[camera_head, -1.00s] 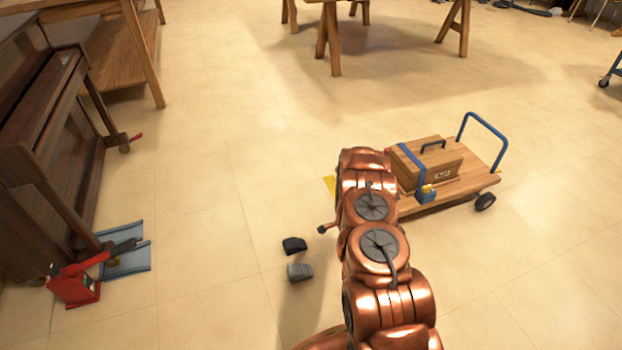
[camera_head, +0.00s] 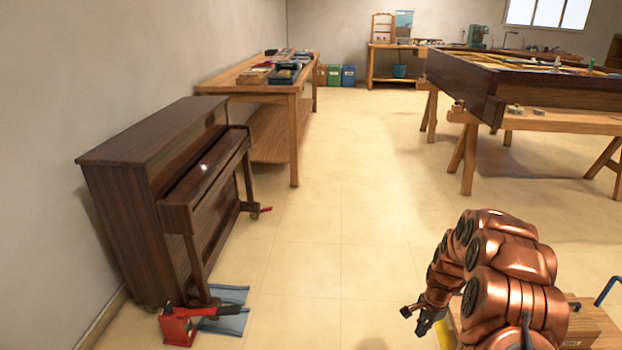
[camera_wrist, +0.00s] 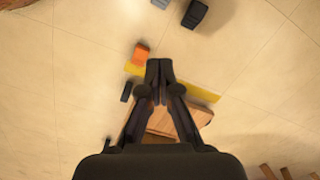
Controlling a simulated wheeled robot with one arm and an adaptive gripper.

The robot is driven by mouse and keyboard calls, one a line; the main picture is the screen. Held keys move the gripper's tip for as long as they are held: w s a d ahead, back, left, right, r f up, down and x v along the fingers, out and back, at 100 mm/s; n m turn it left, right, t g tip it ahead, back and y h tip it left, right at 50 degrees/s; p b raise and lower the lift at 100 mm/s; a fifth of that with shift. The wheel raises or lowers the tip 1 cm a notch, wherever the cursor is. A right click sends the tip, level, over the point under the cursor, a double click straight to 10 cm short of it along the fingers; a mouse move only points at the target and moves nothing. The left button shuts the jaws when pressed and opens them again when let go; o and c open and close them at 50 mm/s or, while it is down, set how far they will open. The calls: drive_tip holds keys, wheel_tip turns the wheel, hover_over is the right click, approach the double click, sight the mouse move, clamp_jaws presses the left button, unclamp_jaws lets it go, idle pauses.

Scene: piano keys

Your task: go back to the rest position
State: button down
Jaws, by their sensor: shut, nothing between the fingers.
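My gripper (camera_head: 418,318) is at the lower right of the head view, at the end of my folded copper arm, low and out over the floor. In the wrist view my gripper (camera_wrist: 160,68) points away from the camera with its dark fingertips together and nothing between them. The dark brown upright piano (camera_head: 150,190) stands against the left wall, well apart from my gripper. I cannot make out its separate keys from here.
A red jack (camera_head: 178,326) and a blue mat (camera_head: 228,318) lie by the piano's foot. A wooden cart (camera_head: 598,325) is partly hidden behind my arm. The wrist view shows a yellow strip (camera_wrist: 203,92), an orange object (camera_wrist: 141,54) and a dark block (camera_wrist: 195,14). The mid floor is clear.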

drive_tip(key=s+a+r+n+p, duration=0.2)
drive_tip(key=s+a+r+p, duration=0.15)
drive_tip(key=r, duration=0.75)
drive_tip(key=s+a+r+n+p, duration=0.3)
drive_tip(key=s+r+p, duration=0.15)
drive_tip(key=r, duration=0.65)
drive_tip(key=s+a+r+n+p, duration=0.25)
drive_tip(key=s+a+r, duration=0.2)
drive_tip(key=r, duration=0.75)
drive_tip(key=s+a+r+n+p, duration=0.1)
drive_tip(key=s+r+n+p, duration=0.2)
drive_tip(key=s+r+p, duration=0.3)
drive_tip(key=s+a+r+n+g+h+p, duration=0.1)
drive_tip(key=s+r+p, duration=0.6)
drive_tip(key=s+r, duration=0.8)
drive_tip(key=s+a+n, duration=0.1)
drive_tip(key=s+n, duration=0.1)
drive_tip(key=s, duration=0.3)
drive_tip(key=shift+s+r+g, duration=0.3)
drive_tip(key=shift+s, duration=0.05)
drive_tip(key=shift+a, duration=0.1)
